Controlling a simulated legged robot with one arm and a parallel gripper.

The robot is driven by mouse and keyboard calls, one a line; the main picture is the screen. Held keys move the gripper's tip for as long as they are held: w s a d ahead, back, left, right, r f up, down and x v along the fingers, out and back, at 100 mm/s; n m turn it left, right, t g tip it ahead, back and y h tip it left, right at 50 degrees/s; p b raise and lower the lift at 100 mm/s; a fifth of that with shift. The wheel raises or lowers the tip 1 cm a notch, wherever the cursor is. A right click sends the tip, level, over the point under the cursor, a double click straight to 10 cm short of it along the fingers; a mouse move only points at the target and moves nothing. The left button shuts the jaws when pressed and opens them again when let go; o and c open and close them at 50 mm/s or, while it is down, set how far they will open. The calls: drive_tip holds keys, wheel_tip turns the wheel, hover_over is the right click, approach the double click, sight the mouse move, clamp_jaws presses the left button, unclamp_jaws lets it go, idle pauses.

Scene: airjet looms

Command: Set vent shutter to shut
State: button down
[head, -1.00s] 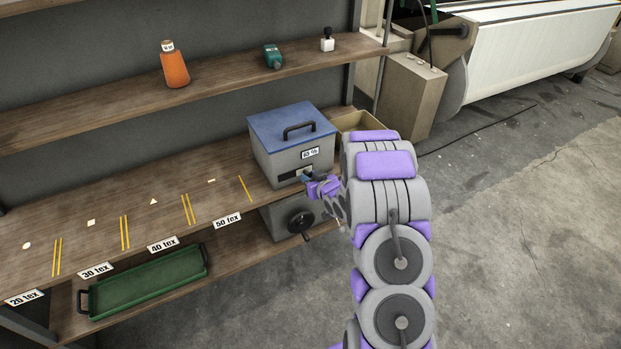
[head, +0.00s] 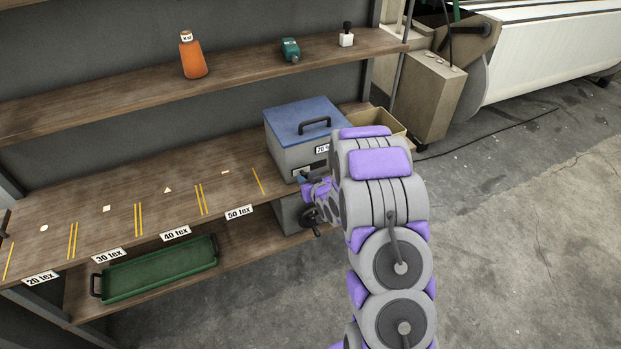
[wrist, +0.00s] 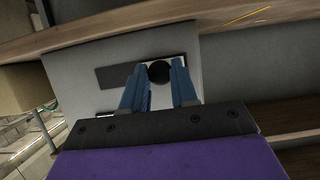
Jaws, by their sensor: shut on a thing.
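The grey box with a blue lid (head: 302,118) stands at the right end of the middle shelf. Its vent shutter is a pale sliding plate (wrist: 176,61) with a round black knob (wrist: 160,71), set on the box's front. A dark slot (wrist: 119,77) shows beside the plate, on its left in the wrist view. My gripper (head: 306,180) is at the box's front; in the wrist view its blue fingers (wrist: 158,82) are closed on either side of the knob. In the head view the plate sits toward the left of the front, partly hidden by my gripper.
A small percent label (head: 322,149) is on the box front. A cardboard box (head: 379,122) stands behind right. A crank handle (head: 311,218) is below my gripper. A green tray (head: 160,270) lies on the lower shelf.

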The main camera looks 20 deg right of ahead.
drive_tip(key=c, duration=1.3)
unclamp_jaws()
drive_tip(key=shift+a, duration=0.1)
drive_tip(key=shift+c, duration=0.2)
drive_tip(key=o, duration=0.5)
drive_tip(key=shift+a, duration=0.25)
drive_tip(key=shift+d, duration=0.1)
drive_tip(key=p+v, duration=1.7)
drive_tip(key=p, duration=0.1)
drive_tip(key=shift+s+r, duration=0.1)
